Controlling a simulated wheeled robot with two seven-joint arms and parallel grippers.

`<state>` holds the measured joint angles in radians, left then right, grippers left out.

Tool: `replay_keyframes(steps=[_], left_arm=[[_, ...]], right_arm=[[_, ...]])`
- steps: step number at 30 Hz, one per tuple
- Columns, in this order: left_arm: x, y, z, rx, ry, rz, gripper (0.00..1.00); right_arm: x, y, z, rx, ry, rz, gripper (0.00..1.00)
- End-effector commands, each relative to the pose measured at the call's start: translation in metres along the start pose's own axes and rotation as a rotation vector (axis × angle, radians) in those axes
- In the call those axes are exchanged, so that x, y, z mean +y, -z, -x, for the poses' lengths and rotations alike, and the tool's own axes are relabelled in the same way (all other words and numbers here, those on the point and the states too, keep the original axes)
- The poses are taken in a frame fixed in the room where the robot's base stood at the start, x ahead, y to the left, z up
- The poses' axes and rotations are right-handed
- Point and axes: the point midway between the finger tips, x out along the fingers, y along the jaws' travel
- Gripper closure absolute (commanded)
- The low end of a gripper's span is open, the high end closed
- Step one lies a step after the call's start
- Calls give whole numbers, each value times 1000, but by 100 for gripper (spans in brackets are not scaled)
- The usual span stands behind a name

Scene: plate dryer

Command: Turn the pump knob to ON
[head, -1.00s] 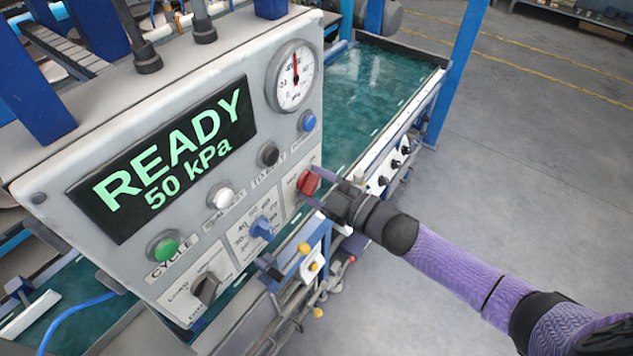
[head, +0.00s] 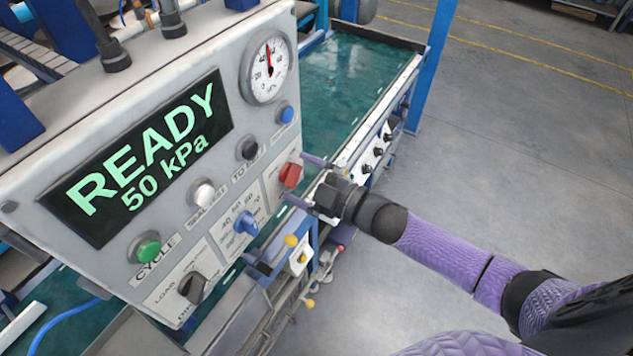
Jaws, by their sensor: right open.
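A red knob (head: 291,175) sits at the right edge of the grey control panel (head: 70,150), on a pale label plate. Its raised grip stands near upright, leaning a little right. I take it for the pump knob, but its lettering is too small to read. My right gripper (head: 306,182) is open just off the panel face, right of the knob. One fingertip is above right of the knob and the other below it. A gap shows between the knob and the gripper's palm. My left gripper is not in view.
The panel also carries a READY 50 kPa display (head: 140,160), a gauge (head: 267,68), a blue knob (head: 246,224), a black knob (head: 192,288), a green button (head: 148,250) and other buttons. A water tank (head: 355,85) lies behind. Open floor (head: 510,130) lies right.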

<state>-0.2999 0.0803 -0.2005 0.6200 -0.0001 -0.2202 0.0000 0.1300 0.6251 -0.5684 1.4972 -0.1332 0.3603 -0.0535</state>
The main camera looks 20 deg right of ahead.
Motion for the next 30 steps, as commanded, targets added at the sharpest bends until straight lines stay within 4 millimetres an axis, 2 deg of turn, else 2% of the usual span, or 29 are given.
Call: replay_keyframes(steps=[9, 12, 27, 29, 30], left_arm=[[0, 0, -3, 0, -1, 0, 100], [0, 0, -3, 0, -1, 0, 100], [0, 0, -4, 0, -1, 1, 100], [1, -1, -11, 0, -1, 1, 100], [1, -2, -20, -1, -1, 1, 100]], right_arm=[[-2, -1, 72, -3, 5, -1, 3], [-1, 0, 85, -2, 3, 0, 3], [-1, -2, 90, -4, 0, -1, 3], [-9, -16, 92, -39, -5, -17, 3], [-20, -36, 94, -89, -13, -40, 3]])
